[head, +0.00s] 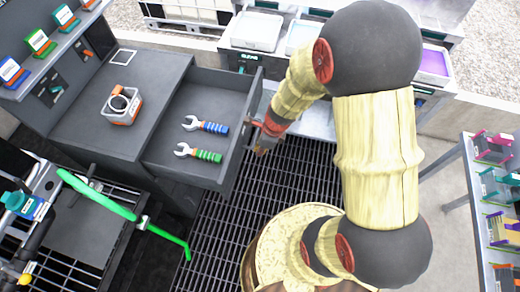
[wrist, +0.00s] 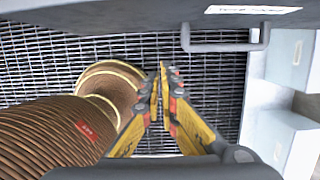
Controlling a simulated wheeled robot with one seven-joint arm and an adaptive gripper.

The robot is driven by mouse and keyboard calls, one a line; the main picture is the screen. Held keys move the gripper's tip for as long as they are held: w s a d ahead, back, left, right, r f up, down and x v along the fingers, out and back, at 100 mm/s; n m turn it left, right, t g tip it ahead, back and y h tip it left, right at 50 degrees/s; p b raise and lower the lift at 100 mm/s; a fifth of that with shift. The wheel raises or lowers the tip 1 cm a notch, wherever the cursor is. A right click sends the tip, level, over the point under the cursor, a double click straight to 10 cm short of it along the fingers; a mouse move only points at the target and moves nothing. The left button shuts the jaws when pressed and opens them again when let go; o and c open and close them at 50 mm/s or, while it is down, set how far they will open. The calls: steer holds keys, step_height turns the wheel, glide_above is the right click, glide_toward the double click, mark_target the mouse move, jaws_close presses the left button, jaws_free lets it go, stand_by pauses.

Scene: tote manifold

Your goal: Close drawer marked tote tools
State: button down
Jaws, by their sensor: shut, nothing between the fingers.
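The grey drawer (head: 165,163) stands pulled out from the dark cabinet. It holds a blue-handled wrench (head: 213,127) and a green-handled wrench (head: 207,156). My gripper (head: 262,149) is outside the drawer, by its front panel (head: 240,140). In the wrist view the fingers (wrist: 165,72) are shut and empty. The underside or front edge of the drawer (wrist: 120,12) runs across the top there, with a white label (wrist: 253,10) too small to read. A grey bar handle (wrist: 225,46) sits ahead of the fingertips and slightly right, apart from them.
A caddy (head: 122,105) stands on the cabinet top. A bright green bar (head: 100,195) crosses a rack at the left. A shelf unit (head: 470,175) stands at the right. Grating floor (head: 215,235) lies below.

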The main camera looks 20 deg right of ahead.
steer(key=w+a+f+b, duration=0.2)
steer(key=w+a+f, duration=0.1)
steer(key=a+f, duration=0.1)
steer(key=shift+f+b, duration=0.3)
steer(key=shift+f, duration=0.3)
steer(key=shift+w+a, duration=0.15)
